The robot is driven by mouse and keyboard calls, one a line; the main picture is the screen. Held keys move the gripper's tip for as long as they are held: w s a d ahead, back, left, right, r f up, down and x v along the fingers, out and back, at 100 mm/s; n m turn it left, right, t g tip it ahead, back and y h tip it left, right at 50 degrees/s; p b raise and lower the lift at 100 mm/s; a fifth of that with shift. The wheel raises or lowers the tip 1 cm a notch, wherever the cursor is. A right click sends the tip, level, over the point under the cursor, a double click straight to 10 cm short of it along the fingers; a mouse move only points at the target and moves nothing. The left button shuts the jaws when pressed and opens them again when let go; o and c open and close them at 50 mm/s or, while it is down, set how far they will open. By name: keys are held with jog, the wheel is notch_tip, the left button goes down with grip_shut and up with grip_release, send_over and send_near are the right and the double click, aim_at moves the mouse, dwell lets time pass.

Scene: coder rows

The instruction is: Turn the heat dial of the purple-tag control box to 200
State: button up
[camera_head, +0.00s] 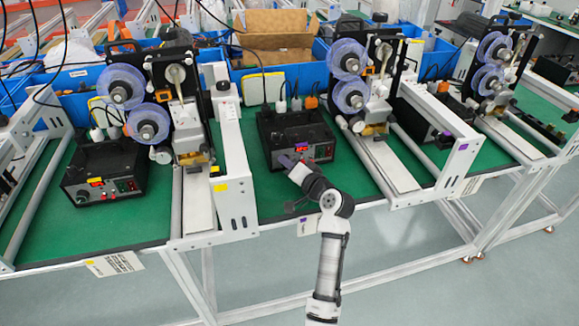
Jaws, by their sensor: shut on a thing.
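The purple-tag control box (292,128) is a black box on the green mat in the middle of the camera_head view. A small purple tag (302,145) is on its front panel, with small red parts near it. My gripper (289,162) is at the lower left of this front panel, reaching in from the front. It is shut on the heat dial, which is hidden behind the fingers. The dial's pointer and the scale marks, including 200, cannot be read from here.
Another black control box (104,172) with a yellow tag stands at the left. White machine frames (232,165) and (462,160) flank the middle bay. Reel machines with blue reels (350,75) stand behind. Cables and plugs rise behind the box.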

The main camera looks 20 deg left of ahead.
jog(key=shift+m, duration=0.3)
dwell(0.4)
jog(key=o, duration=1)
jog(key=b+v, duration=0.4)
jog(key=v, duration=1)
jog(key=shift+f, duration=0.25)
